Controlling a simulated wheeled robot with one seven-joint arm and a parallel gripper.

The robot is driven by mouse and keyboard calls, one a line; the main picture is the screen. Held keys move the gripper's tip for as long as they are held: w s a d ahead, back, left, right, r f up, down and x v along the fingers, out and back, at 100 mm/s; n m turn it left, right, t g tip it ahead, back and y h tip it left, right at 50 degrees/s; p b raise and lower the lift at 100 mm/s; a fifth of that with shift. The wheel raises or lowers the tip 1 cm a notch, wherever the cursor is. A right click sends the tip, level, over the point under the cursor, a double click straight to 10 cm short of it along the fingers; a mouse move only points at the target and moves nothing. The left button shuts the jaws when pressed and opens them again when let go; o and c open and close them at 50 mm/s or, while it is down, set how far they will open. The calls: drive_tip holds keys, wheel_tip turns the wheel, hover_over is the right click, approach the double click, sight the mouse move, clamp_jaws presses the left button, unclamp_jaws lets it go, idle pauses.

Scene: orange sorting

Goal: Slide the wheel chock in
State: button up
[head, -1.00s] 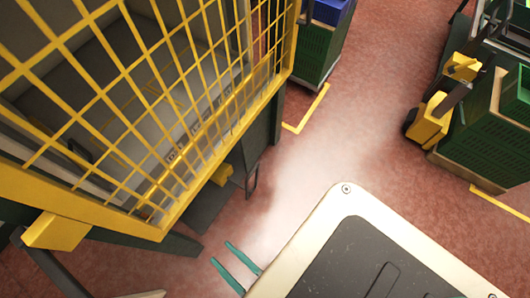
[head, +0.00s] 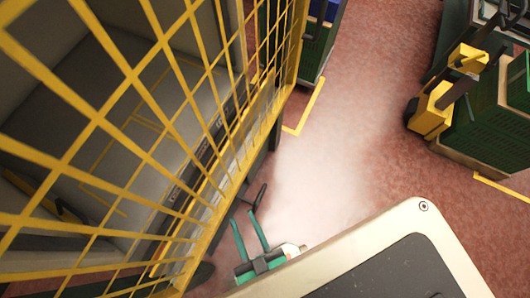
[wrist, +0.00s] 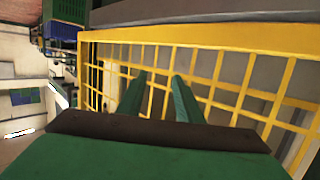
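I cannot pick out a wheel chock for certain in either view. My gripper (head: 248,222) shows at the lower middle of the head view, its two green fingers spread apart with nothing between them. It is beside the lower right edge of the yellow mesh guard (head: 150,115). A dark, thin handle-like part (head: 259,196) sticks out from under the guard, close to the fingertips; I cannot tell whether they touch. In the wrist view the open fingers (wrist: 159,76) point toward the yellow mesh (wrist: 225,88). The area under the guard is mostly hidden.
Green crates (head: 490,130) and a yellow-and-black pallet truck (head: 435,108) stand at the right. Another green crate stack (head: 312,45) stands at the top middle. Yellow floor lines (head: 308,108) mark the reddish floor. The floor between is clear. My pale body top fills the lower right.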

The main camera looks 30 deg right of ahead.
wheel_tip(320, 180, down, 19)
drive_tip(key=w+a+m+h, duration=0.1)
drive_tip(key=a+m+h, duration=0.2)
drive_tip(key=m+h, duration=0.15)
drive_tip(key=m+g+h, duration=0.3)
drive_tip(key=g+h, duration=0.1)
drive_tip(key=h, duration=0.5)
approach(258, 200)
drive_tip(key=shift+w+d+f, duration=0.2)
drive_tip(key=shift+w+d, duration=0.2)
drive_tip(key=shift+w, duration=0.05)
drive_tip(key=shift+w+d+f, duration=0.2)
drive_tip(key=shift+w+d, duration=0.2)
drive_tip(key=shift+w, duration=0.05)
drive_tip(key=shift+w+d, duration=0.15)
drive_tip(key=shift+d, duration=0.1)
drive_tip(key=x, duration=1)
drive_tip(key=shift+c, duration=0.4)
drive_tip(key=shift+d, duration=0.1)
clamp_jaws()
